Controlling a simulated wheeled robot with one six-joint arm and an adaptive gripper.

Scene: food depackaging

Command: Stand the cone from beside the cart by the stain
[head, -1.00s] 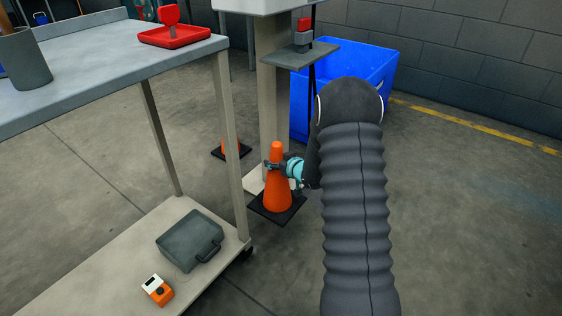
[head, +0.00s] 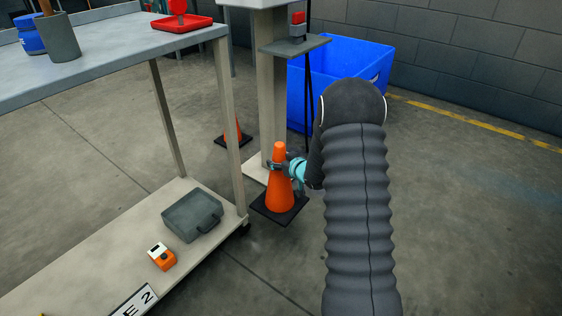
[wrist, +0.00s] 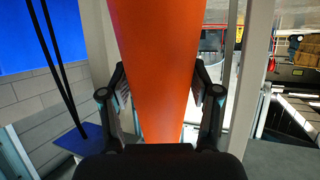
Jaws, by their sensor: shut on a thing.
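My gripper (head: 284,167) is shut around the upper part of an orange cone (head: 280,194) with a black square base. The cone is upright, just right of the cart's near leg. I cannot tell how far its base is off the floor. In the wrist view the cone (wrist: 158,40) fills the middle between my two fingers (wrist: 160,85). The cart (head: 75,245) is a grey trolley with a top and a lower shelf, at the left. I cannot make out a stain clearly in either view.
A second orange cone (head: 239,130) stands on the floor behind the cart leg. A beige pillar (head: 266,95) with a small grey shelf (head: 294,46) rises just behind my held cone. A blue bin (head: 345,65) stands beyond. The floor at the right is open.

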